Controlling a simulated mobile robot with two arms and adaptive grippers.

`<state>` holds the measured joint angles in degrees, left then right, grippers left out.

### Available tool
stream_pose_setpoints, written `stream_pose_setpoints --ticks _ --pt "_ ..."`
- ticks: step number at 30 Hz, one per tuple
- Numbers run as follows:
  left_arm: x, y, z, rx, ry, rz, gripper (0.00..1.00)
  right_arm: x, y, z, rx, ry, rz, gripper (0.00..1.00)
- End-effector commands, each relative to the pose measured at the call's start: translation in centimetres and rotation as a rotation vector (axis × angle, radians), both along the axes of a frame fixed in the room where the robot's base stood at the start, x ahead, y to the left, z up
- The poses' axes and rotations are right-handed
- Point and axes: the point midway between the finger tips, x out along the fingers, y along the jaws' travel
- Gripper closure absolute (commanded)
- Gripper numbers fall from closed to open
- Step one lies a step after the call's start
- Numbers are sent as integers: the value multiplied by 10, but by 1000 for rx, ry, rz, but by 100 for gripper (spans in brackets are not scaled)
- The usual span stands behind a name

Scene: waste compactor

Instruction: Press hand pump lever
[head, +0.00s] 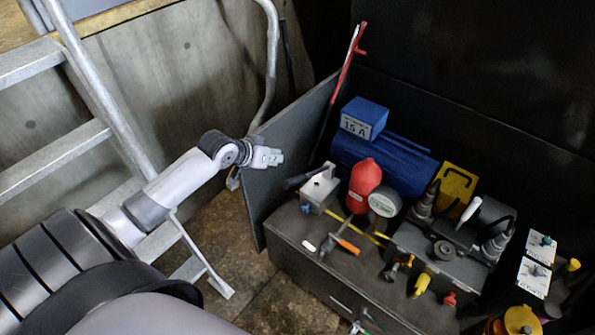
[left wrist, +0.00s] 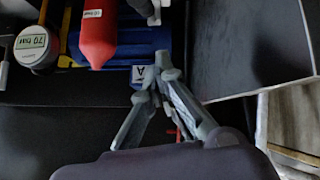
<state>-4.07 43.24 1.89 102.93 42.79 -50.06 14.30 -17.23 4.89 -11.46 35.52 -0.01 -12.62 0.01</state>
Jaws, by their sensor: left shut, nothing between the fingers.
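My left gripper (head: 268,158) is shut and empty, in the air left of the dark cabinet top in the head view. Its fingertips (left wrist: 162,62) meet in the left wrist view. A small grey box (head: 318,190) with a dark lever-like handle (head: 298,180) stands at the left end of the cabinet; it looks like the hand pump, and the gripper is apart from it. A red upright rod (head: 346,72) with a side grip stands behind; I cannot tell if it is a pump lever. My right gripper is not in view.
A red cylinder (head: 365,184) and a round gauge (head: 384,203) stand beside the grey box. A blue tank (head: 378,160) and blue box (head: 364,117) lie behind. The cabinet top (head: 305,233) holds an orange-handled hammer (head: 345,243). A ladder (head: 95,140) stands left.

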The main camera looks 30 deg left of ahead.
Motion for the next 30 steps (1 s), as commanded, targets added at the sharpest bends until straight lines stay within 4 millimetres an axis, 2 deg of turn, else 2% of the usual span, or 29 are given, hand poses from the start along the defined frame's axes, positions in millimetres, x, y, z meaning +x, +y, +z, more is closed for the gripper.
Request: stream_pose_setpoints --ticks 1,4,16,20,30 --pt "1 -3 13 0 -8 -12 100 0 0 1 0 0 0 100" --pt "2 -7 23 -6 -16 -23 100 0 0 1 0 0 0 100" --pt "5 -8 23 -7 -18 -23 100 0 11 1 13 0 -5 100" --pt "15 -9 14 -8 -18 -22 100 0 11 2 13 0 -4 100" --pt "66 -17 -33 -9 -18 -21 100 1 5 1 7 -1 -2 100"
